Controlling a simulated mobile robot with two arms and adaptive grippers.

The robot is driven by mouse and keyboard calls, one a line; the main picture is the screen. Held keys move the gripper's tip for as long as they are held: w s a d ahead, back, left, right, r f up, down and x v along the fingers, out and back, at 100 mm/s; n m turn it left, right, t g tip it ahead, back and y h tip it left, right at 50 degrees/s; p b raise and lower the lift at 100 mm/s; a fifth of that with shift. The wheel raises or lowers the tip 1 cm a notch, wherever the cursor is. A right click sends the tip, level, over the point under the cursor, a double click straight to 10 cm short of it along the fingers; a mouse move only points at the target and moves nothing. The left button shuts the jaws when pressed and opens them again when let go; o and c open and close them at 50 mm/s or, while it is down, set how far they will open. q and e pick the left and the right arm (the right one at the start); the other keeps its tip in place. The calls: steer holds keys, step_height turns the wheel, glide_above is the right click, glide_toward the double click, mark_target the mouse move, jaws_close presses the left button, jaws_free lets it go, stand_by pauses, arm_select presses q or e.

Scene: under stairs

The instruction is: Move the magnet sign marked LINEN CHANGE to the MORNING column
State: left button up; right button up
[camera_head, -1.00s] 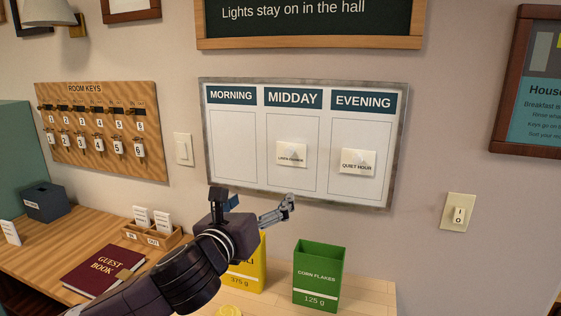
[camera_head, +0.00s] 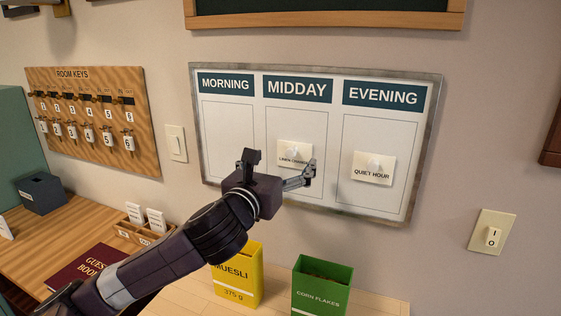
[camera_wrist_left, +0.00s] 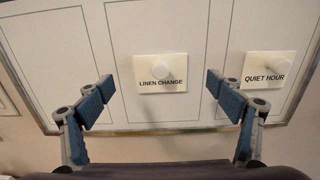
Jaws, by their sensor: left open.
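The LINEN CHANGE magnet sign (camera_head: 293,154) is on the board in the MIDDAY column, partly behind my left gripper. In the left wrist view the sign (camera_wrist_left: 160,78) is a white plate with a round knob, lying between the two open fingers and beyond their tips. My left gripper (camera_head: 302,175) is open and empty in front of the board; its blue-padded fingers also show in the wrist view (camera_wrist_left: 162,98). The MORNING column (camera_head: 229,140) is at the board's left and empty. My right gripper is not in view.
The QUIET HOUR sign (camera_head: 373,168) is in the EVENING column, right of the gripper. Below the board stand a yellow muesli box (camera_head: 238,280) and a green corn flakes box (camera_head: 322,287). A light switch (camera_head: 176,143) and the key board (camera_head: 95,120) are to the left.

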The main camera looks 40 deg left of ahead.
mark_target(289, 154)
arm_select(q)
steer(key=p+x, duration=0.1)
steer(key=x, duration=0.3)
steer(key=shift+w+a+f, duration=0.1)
steer(key=shift+w, duration=0.45)
steer(key=shift+s, duration=0.1)
steer(key=c, duration=1.2)
steer(key=o, duration=0.4)
steer(key=shift+c, duration=0.2)
steer(key=c, duration=0.5)
steer(key=shift+s, duration=0.25)
steer(key=shift+c, duration=1.3)
steer(key=shift+s+r, duration=0.1)
steer(key=shift+r, duration=0.1)
steer(key=shift+c, duration=1.4)
steer(key=c, duration=0.5)
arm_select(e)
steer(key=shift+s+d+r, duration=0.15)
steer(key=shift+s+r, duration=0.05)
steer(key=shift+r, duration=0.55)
arm_select(q)
steer(key=shift+f, duration=0.1)
